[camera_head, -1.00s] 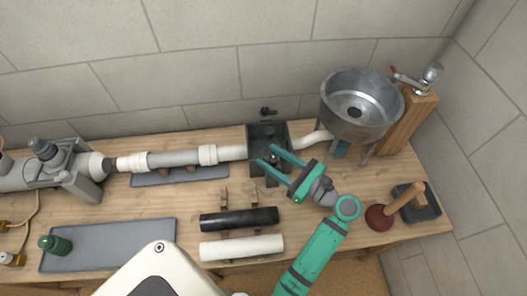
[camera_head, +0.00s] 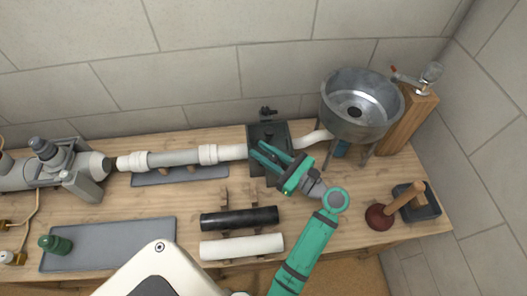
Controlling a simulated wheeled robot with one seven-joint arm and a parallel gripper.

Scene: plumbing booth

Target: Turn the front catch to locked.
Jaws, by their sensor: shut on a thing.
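A dark grey box (camera_head: 254,136) stands on the bench between the white pipe and the sink's white outlet pipe. My gripper (camera_head: 260,153) reaches over the front part of this box from the lower right. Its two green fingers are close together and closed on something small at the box. The front catch is not clearly visible; the fingers cover that spot, so I cannot tell how it is turned.
A metal sink (camera_head: 362,104) stands on legs to the right of the box. A black tube (camera_head: 239,219) and a white tube (camera_head: 242,246) lie on holders in front. A plunger (camera_head: 380,216) lies at the right. A grey mat (camera_head: 108,243) is front left.

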